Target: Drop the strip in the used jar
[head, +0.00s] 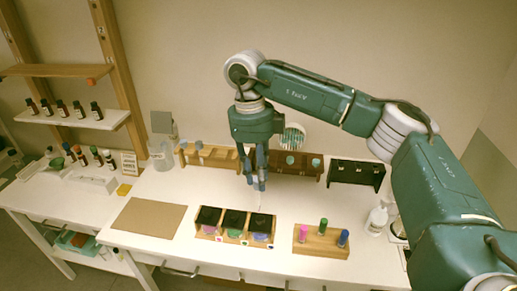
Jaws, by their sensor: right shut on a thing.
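My right gripper (255,184) reaches down over the middle of the white table, fingers pointing down. It is shut on the strip (260,203), a thin pale sliver just below the fingertips that is hard to make out against the table. A clear glass jar (160,155) stands at the back left of the table, well to the left of the gripper. A clear bottle-like vessel (377,219) stands at the right, partly beside my arm. No readable label shows which one is the used jar. My left gripper is out of view.
Three dark-topped compartments (234,225) sit below the gripper in the picture. A wooden block (321,242) holds three coloured vials. Wooden racks (210,157) and a black rack (356,174) line the back. A brown mat (149,218) lies bare at left.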

